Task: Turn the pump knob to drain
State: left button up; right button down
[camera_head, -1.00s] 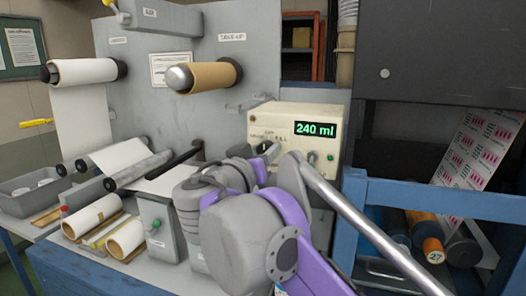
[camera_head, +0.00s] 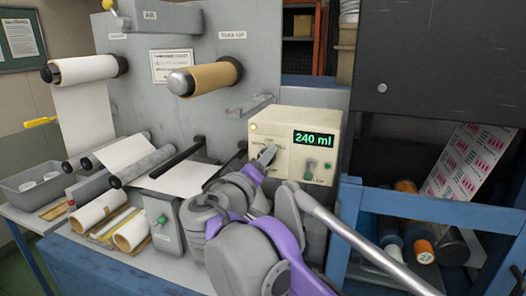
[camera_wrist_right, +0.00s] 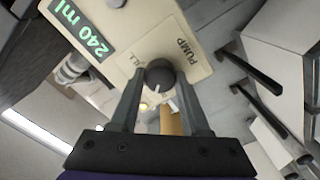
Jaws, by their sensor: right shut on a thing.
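The cream pump box (camera_head: 283,118) stands on the bench in the middle of the head view. Its green display (camera_head: 314,139) reads 240 ml. The dark round pump knob (camera_wrist_right: 160,74) sits beside the PUMP lettering in the right wrist view. My right gripper (camera_wrist_right: 160,82) is shut on the knob, with one finger on each side of it. The knob's white pointer lies toward the gripper; its exact setting is too small to read. In the head view my right arm covers the box's lower left. My left gripper is not in view.
A small switch (camera_head: 309,171) sits below the display. A grey box with a green button (camera_head: 162,219) stands left of my arm. Paper rolls (camera_head: 97,211) lie at the front left. A blue frame (camera_head: 400,209) and dark cabinet (camera_head: 430,60) bound the right.

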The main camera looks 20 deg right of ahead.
jog(key=shift+n+p, duration=0.45)
jog(key=shift+n, duration=0.45)
jog(key=shift+c, duration=1.9)
grip_release()
jog(key=v, duration=1.1)
jog(key=shift+b, duration=0.35)
jog(key=shift+w, duration=0.15)
